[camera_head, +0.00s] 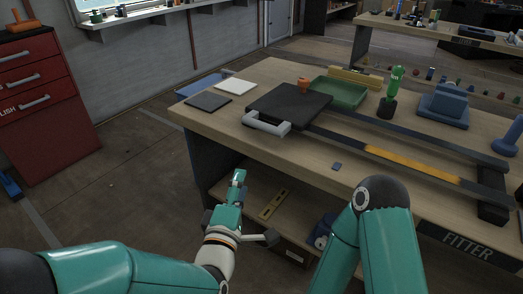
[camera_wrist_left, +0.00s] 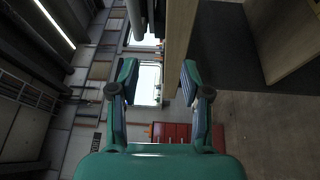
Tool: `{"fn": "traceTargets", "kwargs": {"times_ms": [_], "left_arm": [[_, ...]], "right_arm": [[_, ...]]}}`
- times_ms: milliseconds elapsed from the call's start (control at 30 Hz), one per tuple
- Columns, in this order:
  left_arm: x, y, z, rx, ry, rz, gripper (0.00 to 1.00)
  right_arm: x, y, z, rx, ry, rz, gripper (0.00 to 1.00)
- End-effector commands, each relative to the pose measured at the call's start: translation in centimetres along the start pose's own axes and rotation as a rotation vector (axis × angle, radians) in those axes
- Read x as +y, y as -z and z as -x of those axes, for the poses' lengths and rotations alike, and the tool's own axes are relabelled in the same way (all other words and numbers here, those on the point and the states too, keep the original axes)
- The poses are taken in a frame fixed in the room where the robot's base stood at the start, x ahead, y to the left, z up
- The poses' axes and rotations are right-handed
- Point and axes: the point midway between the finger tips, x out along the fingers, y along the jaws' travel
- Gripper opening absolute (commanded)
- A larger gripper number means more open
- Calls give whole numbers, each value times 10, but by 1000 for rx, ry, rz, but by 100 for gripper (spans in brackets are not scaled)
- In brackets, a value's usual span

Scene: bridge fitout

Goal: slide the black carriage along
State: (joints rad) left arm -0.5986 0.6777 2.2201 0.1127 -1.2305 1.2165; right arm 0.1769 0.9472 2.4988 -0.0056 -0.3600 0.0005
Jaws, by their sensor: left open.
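The black carriage (camera_head: 292,101) is a flat dark block with a light grey handle (camera_head: 266,126) on its near left side. It sits at the left end of two dark rails (camera_head: 400,143) on the workbench.
A red cabinet (camera_head: 42,95) stands left across open floor.

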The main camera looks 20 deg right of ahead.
Motion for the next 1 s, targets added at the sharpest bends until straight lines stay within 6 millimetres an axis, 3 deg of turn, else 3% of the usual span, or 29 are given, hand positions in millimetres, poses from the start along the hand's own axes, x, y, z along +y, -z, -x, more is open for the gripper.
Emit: {"fn": "traceTargets", "kwargs": {"times_ms": [33, 100, 367, 1000], "left_arm": [[7, -10, 0, -8, -51, 39, 48], [19, -16, -1, -14, -93, 76, 48], [31, -19, -24, -16, -116, 100, 48], [42, -20, -140, -17, -112, 97, 48]], "right_arm": [[4, 0, -12, 1, 0, 0, 64], [5, 0, -14, 1, 0, 0, 64], [3, 0, -9, 1, 0, 1, 64], [-1, 0, 3, 1, 0, 0, 64]]}}
